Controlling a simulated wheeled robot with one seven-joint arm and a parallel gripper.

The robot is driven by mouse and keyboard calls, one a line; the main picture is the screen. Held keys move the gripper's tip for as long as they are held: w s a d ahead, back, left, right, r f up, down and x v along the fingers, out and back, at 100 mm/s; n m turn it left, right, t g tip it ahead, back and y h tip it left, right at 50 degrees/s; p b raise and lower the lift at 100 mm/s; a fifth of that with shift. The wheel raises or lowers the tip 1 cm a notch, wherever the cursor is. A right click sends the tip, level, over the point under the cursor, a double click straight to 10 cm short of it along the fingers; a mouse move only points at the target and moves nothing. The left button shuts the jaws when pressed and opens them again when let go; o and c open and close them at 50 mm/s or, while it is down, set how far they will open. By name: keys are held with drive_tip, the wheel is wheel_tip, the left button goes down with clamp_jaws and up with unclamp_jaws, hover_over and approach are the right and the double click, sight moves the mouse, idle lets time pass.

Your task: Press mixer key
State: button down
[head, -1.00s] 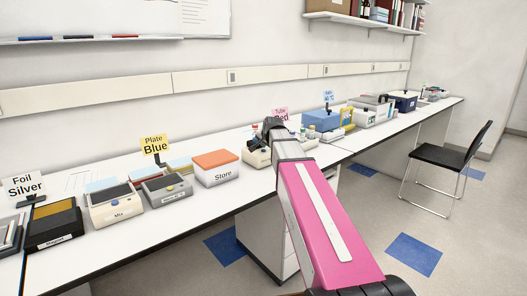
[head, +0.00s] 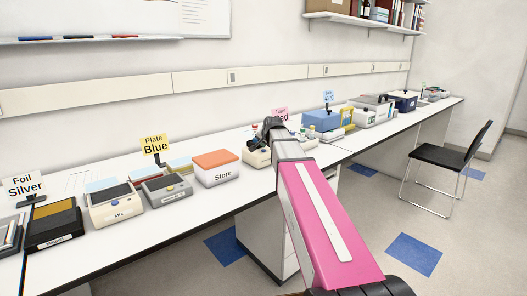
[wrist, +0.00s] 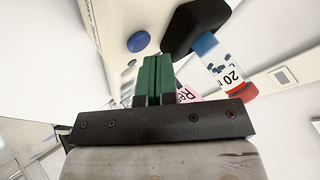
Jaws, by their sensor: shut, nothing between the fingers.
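In the wrist view, a cream device (wrist: 118,15) with a round blue key (wrist: 138,42) and a black rounded top part (wrist: 195,28) lies just beyond my gripper (wrist: 157,60). The green fingers are shut together and empty. Their tips appear just below and right of the blue key; I cannot tell whether they touch the device. In the head view, the cream device (head: 255,158) is partly hidden behind my arm, and the fingers are hidden. A separate cream unit labelled Mix (head: 117,213) stands farther left on the bench.
An orange-lidded Store box (head: 216,172) stands left of my arm. A blue device (head: 320,121) stands to the right. A black chair (head: 452,155) is on the floor.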

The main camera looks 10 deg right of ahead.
drive_tip(key=shift+r, duration=0.1)
drive_tip(key=shift+r, duration=2.95)
